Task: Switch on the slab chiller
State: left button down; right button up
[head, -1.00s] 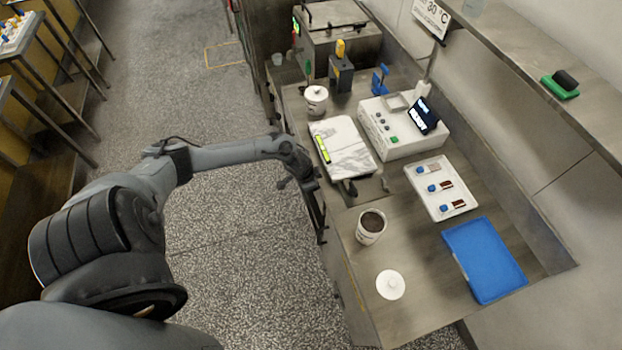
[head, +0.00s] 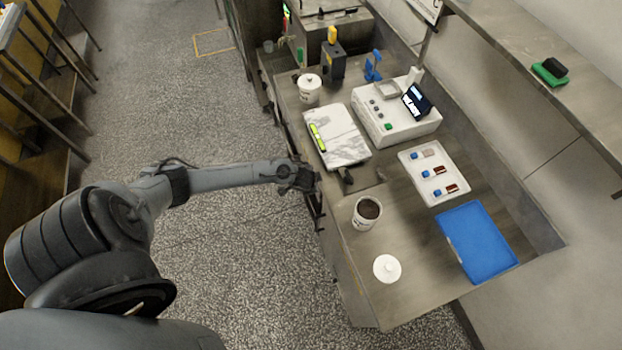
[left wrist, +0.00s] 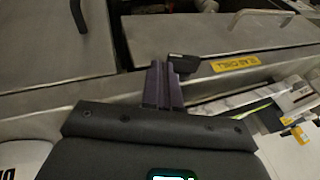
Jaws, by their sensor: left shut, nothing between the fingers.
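The yellow slab chiller label (left wrist: 236,62) is on the front metal panel in the left wrist view. A small black part (left wrist: 184,63), possibly its switch, sits left of the label. My left gripper (left wrist: 163,70) is shut and empty, its fingertips close by this black part; I cannot tell whether they touch. In the head view my left gripper (head: 314,190) is at the bench's front edge, below the white marble slab (head: 345,140); the switch does not show there. My right gripper is not in view.
On the bench are a white machine with a display (head: 400,122), a white tray of samples (head: 434,172), a blue tray (head: 476,240), an open pot (head: 367,212), a white lid (head: 387,268) and a lidded pot (head: 310,92). The floor in front is clear.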

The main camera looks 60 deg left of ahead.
pick_arm(q)
jog(key=shift+a, duration=0.2)
jog(key=shift+a+f, duration=0.15)
jog(key=shift+a, duration=0.5)
jog(key=s+d+r+p, duration=0.4)
jog(key=s+d+r, duration=0.1)
jog(key=d+r, duration=0.4)
jog(key=shift+d+r+p, duration=0.3)
jog(key=shift+r+p, duration=0.1)
